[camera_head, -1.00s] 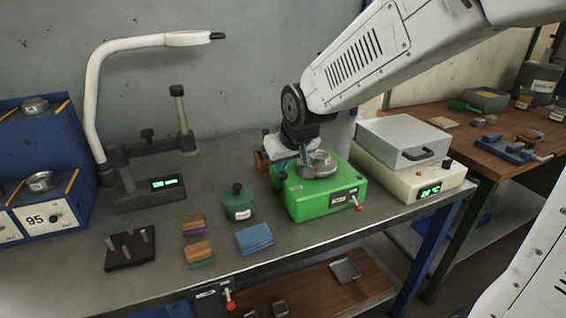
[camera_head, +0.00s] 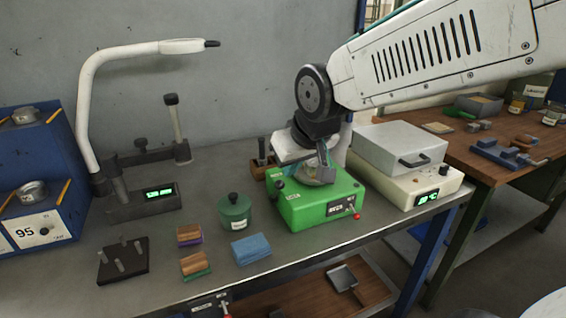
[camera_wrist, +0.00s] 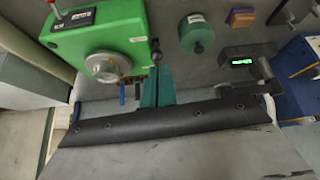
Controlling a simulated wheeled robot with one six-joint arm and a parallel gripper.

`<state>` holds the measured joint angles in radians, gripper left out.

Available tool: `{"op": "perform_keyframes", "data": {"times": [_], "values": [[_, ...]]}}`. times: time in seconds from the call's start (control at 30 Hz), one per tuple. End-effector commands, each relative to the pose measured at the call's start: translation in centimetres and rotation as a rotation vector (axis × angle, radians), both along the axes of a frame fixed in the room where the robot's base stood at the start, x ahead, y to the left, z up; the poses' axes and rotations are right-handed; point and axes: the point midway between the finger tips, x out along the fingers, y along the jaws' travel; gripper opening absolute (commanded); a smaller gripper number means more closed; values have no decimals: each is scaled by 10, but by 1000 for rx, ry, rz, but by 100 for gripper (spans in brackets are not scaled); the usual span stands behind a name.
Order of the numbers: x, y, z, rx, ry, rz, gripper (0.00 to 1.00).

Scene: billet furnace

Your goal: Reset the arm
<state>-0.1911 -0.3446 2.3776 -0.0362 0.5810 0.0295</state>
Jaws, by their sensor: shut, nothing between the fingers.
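My arm reaches in from the upper right in the head view, with my gripper (camera_head: 325,163) low over the green device (camera_head: 320,208). In the wrist view my gripper (camera_wrist: 158,72) shows as two teal fingers held together, with nothing between them. The green device lies left of the fingers in the wrist view (camera_wrist: 100,32). A round metal piece on top of it (camera_wrist: 106,67) is clear there, but partly hidden behind my gripper in the head view. I cannot tell whether the fingers touch the device.
A green lidded pot (camera_head: 234,212), a blue block (camera_head: 251,249) and a dark pegged stand (camera_head: 123,262) are on the bench left of the device. A heater with a grey lid (camera_head: 398,150) stands close on its right. A curved white lamp arm (camera_head: 90,100) rises at the left.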

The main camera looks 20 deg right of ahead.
Motion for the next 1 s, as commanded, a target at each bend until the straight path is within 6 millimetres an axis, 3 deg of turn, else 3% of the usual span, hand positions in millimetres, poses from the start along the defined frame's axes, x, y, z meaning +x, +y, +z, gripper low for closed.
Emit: {"op": "perform_keyframes", "data": {"times": [0.67, 0.77, 0.87, 1.0], "values": [[-10, 0, -1, -6, 20, 3, 0], [-29, -4, -12, -24, 108, 5, 0], [-69, -18, -20, -44, 230, -12, 0], [-139, -45, -20, -54, 381, -68, 0]]}}
